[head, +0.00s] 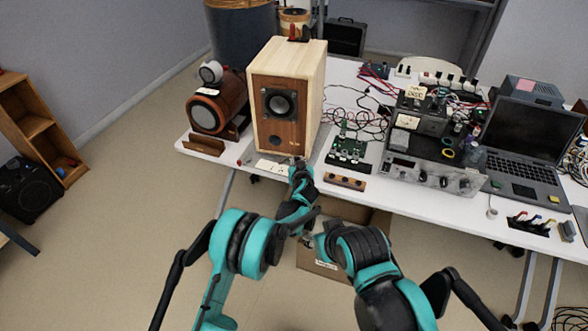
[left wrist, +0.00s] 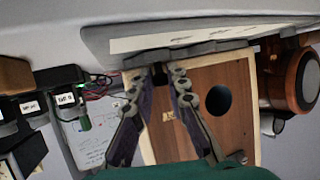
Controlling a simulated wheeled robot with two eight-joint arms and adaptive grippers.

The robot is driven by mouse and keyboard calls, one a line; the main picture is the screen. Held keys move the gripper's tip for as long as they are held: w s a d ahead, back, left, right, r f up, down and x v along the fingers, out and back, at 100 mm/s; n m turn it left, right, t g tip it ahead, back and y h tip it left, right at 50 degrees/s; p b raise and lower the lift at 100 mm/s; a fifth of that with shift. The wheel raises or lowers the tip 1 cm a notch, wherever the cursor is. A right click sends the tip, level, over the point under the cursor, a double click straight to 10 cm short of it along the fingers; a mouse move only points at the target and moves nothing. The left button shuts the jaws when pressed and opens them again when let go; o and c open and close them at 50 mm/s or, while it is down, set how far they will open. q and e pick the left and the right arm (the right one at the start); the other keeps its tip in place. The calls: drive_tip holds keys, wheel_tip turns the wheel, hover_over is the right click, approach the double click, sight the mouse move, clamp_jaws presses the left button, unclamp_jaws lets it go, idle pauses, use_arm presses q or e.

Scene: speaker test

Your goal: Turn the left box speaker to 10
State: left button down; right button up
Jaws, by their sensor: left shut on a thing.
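The left box speaker (head: 275,141) is a pale wooden box with a brown front and a round black driver. It stands upright on the white table, left of the middle. My left gripper (head: 300,166) is at the table's front edge, just below the speaker's front. In the left wrist view my left gripper (left wrist: 168,72) is shut, its fingertips on a small dark part that looks like a knob and is mostly hidden. The speaker front (left wrist: 220,78) shows behind the fingers, with a round dark hole. The right arm's end is low in the head view; its fingers are unclear.
A round wooden speaker (head: 215,108) stands to the left. A green circuit board (head: 348,150), a brown block with knobs (head: 345,182), a grey device (head: 425,177) and a laptop (head: 525,150) stand to the right. A cardboard box (head: 318,268) is below the table edge.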

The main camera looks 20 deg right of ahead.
sight(300, 137)
use_arm(q)
drive_tip(key=shift+d+y, duration=0.3)
drive_tip(key=shift+d, duration=0.4)
drive_tip(key=shift+s, duration=0.1)
drive_tip(key=shift+a, duration=0.1)
drive_tip(key=c, duration=1.8)
unclamp_jaws()
drive_tip(key=shift+o, duration=0.2)
wheel_tip(300, 137, up, 10)
